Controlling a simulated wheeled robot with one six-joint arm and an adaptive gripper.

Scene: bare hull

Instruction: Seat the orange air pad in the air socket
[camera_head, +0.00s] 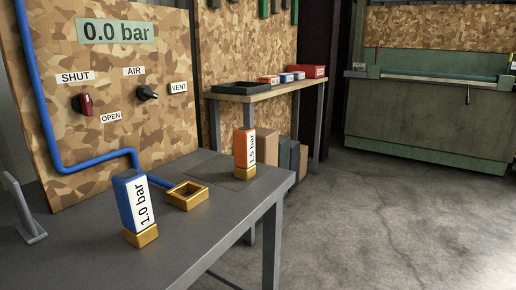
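The orange air pad (240,148), labelled 1.5 bar, stands upright on the grey table near its far right corner. The air socket (187,203) is a square brass frame on the table, in front and to the left of the orange pad. Its opening looks empty, and a blue pipe runs to it. A blue pad (123,205), labelled 1.0 bar, stands on a brass foot to the left of the socket, slightly tilted in the picture. My gripper is not in view.
A camouflage panel (110,150) behind the table carries a 0.0 bar display (116,30), a red SHUT/OPEN lever (83,103) and a black AIR/VENT knob (147,92). A wooden bench (250,97) with a black tray stands behind. Open floor (400,220) lies right.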

